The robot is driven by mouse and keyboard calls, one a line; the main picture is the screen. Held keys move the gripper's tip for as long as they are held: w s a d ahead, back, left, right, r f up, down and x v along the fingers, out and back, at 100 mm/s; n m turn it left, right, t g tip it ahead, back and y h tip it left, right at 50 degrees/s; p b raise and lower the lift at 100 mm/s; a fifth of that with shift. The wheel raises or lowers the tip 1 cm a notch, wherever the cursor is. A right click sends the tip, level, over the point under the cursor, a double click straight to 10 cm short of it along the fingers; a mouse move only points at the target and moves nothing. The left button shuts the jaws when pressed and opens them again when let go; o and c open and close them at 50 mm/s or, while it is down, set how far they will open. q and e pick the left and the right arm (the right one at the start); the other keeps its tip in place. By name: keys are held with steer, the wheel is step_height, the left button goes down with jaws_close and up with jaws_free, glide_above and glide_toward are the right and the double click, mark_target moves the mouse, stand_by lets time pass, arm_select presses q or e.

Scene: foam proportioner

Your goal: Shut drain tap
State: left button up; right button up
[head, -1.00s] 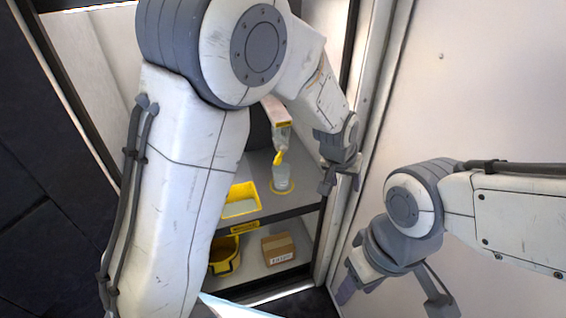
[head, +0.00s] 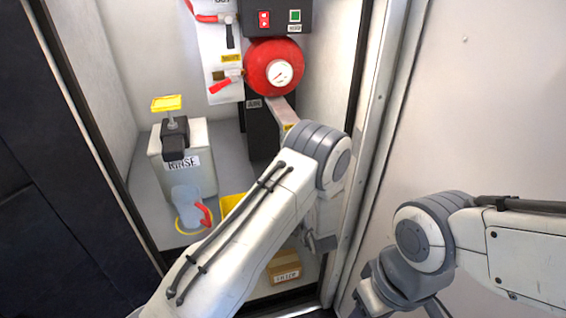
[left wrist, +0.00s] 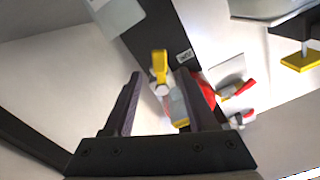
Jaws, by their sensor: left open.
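My left gripper (head: 320,243) is open and reaches into the cabinet at the right side. In the left wrist view its two fingers (left wrist: 160,105) stand apart, with a yellow lever (left wrist: 160,68) on a pale round hub in line with the gap between their tips. This lever seems to be the drain tap's handle; I cannot tell whether it touches a finger. My left arm hides the tap in the head view. The labelled spout arm (head: 284,113) comes down from the red tank (head: 273,67). My right gripper (head: 398,303) is at the bottom edge, partly cut off, its fingers apart.
A RINSE tank (head: 205,165) with a yellow-topped pump stands at the left. A clear jug (head: 187,205) with a red handle is before it. Red-handled valves (head: 225,83) sit on the white panel. The cabinet post (head: 365,150) is close right.

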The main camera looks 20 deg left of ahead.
arm_select(q)
steer(key=x, duration=1)
jaws_close()
